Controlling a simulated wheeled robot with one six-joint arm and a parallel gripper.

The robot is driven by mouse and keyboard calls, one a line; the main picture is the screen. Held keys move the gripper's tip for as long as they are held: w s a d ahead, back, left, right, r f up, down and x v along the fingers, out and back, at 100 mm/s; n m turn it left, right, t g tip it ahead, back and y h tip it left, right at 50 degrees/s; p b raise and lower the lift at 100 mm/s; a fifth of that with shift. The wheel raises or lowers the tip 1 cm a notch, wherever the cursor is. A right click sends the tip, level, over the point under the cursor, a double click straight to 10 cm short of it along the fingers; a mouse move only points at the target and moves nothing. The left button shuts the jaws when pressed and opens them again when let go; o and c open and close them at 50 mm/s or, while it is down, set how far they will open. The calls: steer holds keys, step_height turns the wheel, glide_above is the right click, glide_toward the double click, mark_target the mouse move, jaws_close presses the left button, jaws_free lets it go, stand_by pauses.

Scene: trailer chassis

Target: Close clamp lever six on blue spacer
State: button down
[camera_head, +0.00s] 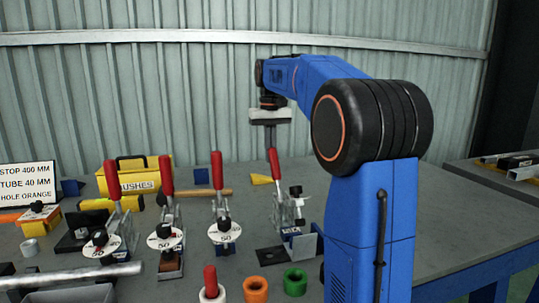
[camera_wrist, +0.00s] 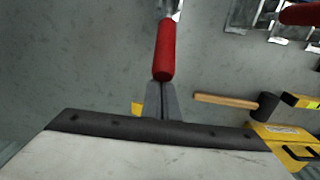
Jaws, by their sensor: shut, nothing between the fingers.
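The rightmost clamp in the head view has a red lever (camera_head: 273,164) standing nearly upright, leaning slightly left. Its metal body (camera_head: 285,208) stands beside a blue block (camera_head: 304,243), possibly the blue spacer; I cannot read a number six on it. My gripper (camera_head: 270,147) points down at the top of this lever, its fingers shut and empty. In the wrist view the shut fingers (camera_wrist: 163,92) meet the end of the red lever grip (camera_wrist: 165,50); I cannot tell whether they touch.
More red-levered clamps (camera_head: 166,175) stand left, with white discs marked 50. A hammer (camera_wrist: 225,100) and a yellow bushes bin (camera_head: 140,180) lie behind. Bare tabletop is to the right.

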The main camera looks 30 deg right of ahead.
mark_target(272, 150)
steer(key=shift+s+a+r, duration=0.2)
steer(key=shift+s+r, duration=0.2)
steer(key=shift+s, duration=0.15)
steer(key=shift+s+a+r, duration=0.15)
steer(key=shift+s+r, duration=0.2)
steer(key=shift+s, duration=0.3)
steer(key=shift+s+r, duration=0.1)
steer(key=shift+s+a+r, duration=0.15)
steer(key=shift+s+r, duration=0.05)
steer(key=shift+s, duration=0.3)
steer(key=shift+s+a+r, duration=0.15)
steer(key=shift+s, duration=0.35)
steer(key=shift+s+a+r, duration=0.15)
steer(key=shift+s+r, duration=0.05)
steer(key=shift+s, duration=0.4)
steer(key=shift+s+a+r, duration=0.1)
steer(key=shift+s+a, duration=0.1)
steer(key=shift+s, duration=0.35)
steer(key=shift+s+a+r, duration=0.1)
steer(key=shift+s+a, duration=0.05)
steer(key=shift+s, duration=0.4)
step_height(272, 150, up, 8)
